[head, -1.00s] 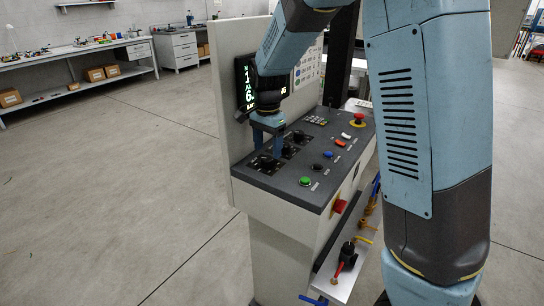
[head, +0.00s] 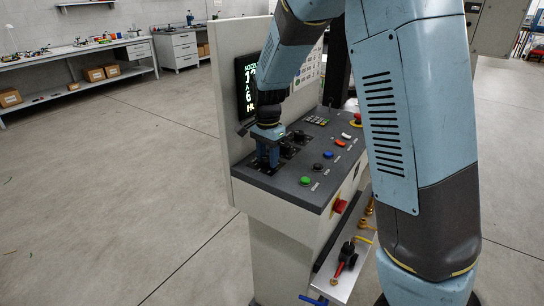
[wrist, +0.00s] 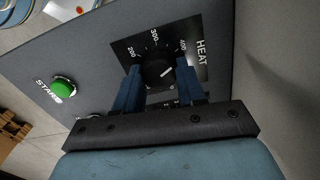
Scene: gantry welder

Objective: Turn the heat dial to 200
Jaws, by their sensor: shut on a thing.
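The heat dial (wrist: 157,73) is a round black knob on a black plate marked HEAT, with 200, 300 and 400 around it in the wrist view. Its white pointer line points right and slightly up in that view, on the 400 side and away from 200. My gripper (wrist: 159,70) has its two blue fingers on opposite sides of the knob, shut on it. In the head view my gripper (head: 267,158) reaches down to the left end of the sloped panel (head: 290,186) and hides the heat dial.
A green START button (wrist: 63,87) is near the dial; it also shows in the head view (head: 305,181). Other black knobs, blue, black and orange buttons (head: 341,142) lie further along the panel. A lit display (head: 250,88) stands upright behind, partly hidden by my arm.

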